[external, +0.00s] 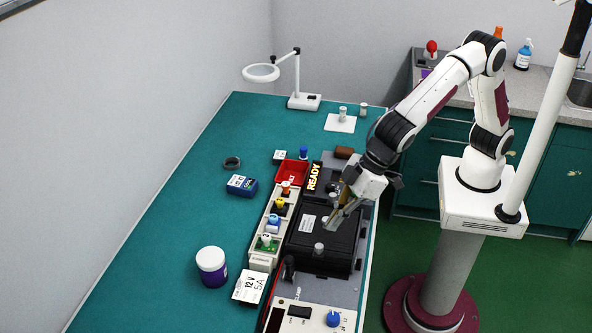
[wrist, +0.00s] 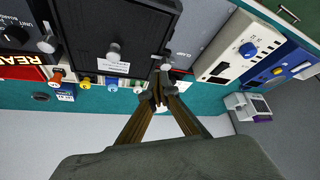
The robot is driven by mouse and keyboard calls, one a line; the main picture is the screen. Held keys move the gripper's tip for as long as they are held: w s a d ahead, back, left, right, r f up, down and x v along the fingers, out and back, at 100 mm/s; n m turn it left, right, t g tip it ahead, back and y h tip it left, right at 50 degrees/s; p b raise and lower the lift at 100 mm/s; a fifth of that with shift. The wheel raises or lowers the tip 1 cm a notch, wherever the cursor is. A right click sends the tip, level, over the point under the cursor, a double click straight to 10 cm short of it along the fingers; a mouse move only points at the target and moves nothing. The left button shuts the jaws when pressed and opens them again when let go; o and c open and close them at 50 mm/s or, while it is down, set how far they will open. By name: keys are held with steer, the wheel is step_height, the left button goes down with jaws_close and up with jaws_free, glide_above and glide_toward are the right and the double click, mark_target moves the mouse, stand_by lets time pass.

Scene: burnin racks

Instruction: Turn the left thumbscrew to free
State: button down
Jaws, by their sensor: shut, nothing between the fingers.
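A black unit (external: 325,238) with a white label stands on the bench; it also shows in the wrist view (wrist: 135,22). Small silver thumbscrew knobs show on and beside it: one at its near edge (external: 319,248), and in the wrist view one at the unit's front middle (wrist: 113,50), one at a corner (wrist: 47,44) and a pale one (wrist: 165,67). I cannot tell for sure which is the left thumbscrew, nor how far it is turned. My gripper (external: 331,226) is shut and empty, pointing down above the unit. In the wrist view its fingertips (wrist: 158,96) are close to the pale knob; contact is unclear.
A row of coloured plugs in a beige strip (external: 262,259) runs along the unit. A red tray (external: 291,173), a lit READY sign (external: 314,176) and a control panel with a blue knob (external: 333,318) are close by.

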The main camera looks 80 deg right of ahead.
mark_target(320, 247)
steer(key=shift+r, duration=0.5)
steer(key=shift+s+a+r, duration=0.2)
steer(key=shift+a+r, duration=0.05)
steer(key=shift+a, duration=0.3)
steer(key=shift+s+a+r, duration=0.2)
steer(key=shift+a+r, duration=0.05)
steer(key=shift+a, duration=0.3)
steer(key=shift+f, duration=0.2)
steer(key=shift+f, duration=3.3)
steer(key=shift+w, duration=0.4)
